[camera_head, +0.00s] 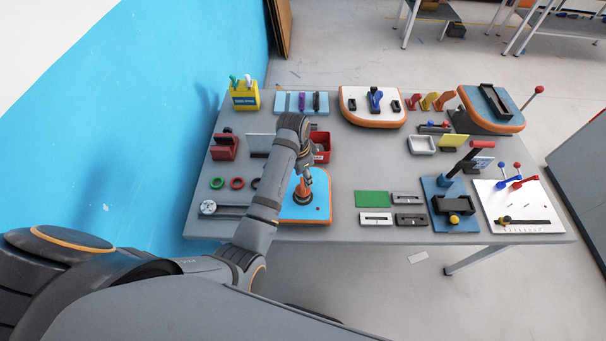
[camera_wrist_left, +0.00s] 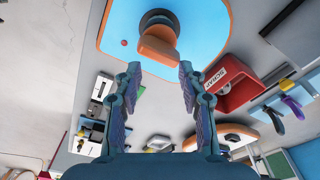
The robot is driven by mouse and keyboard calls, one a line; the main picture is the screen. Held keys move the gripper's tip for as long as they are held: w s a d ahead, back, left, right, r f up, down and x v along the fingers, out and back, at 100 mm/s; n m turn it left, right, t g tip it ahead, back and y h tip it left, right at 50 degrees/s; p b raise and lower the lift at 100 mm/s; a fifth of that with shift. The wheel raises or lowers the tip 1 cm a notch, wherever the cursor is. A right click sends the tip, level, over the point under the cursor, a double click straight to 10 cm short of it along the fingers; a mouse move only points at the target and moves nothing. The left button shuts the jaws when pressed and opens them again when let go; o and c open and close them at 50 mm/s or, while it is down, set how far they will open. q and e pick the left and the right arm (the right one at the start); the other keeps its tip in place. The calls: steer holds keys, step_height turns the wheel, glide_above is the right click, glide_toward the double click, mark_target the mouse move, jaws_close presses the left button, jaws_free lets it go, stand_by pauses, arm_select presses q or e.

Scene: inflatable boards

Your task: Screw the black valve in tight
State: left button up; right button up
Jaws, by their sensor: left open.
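A blue inflatable board with an orange rim (camera_head: 318,211) lies at the front edge of the table, left of its middle. It also shows at the top of the left wrist view (camera_wrist_left: 205,22). On it sits the valve, a round black base (camera_wrist_left: 150,18) with an orange grip (camera_wrist_left: 155,45) on top; my arm partly covers it in the head view. My left gripper (camera_wrist_left: 160,68) is open and empty. Its fingertips point at the valve, with the orange grip just beyond the gap between them. I see no contact. How deep the valve sits cannot be told. My right gripper is not in view.
A red bin (camera_head: 322,147) stands close behind the board. Green (camera_head: 217,183) and red (camera_head: 237,183) rings lie to its left. A green sheet (camera_head: 371,199) and grey blocks (camera_head: 408,198) lie to its right. Other boards stand at the back and right.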

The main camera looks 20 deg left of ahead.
arm_select(q)
steer(key=n, duration=0.3)
steer(key=shift+n, duration=0.4)
steer(key=shift+n+y, duration=0.3)
steer(key=shift+n, duration=0.1)
steer(key=shift+d, duration=0.1)
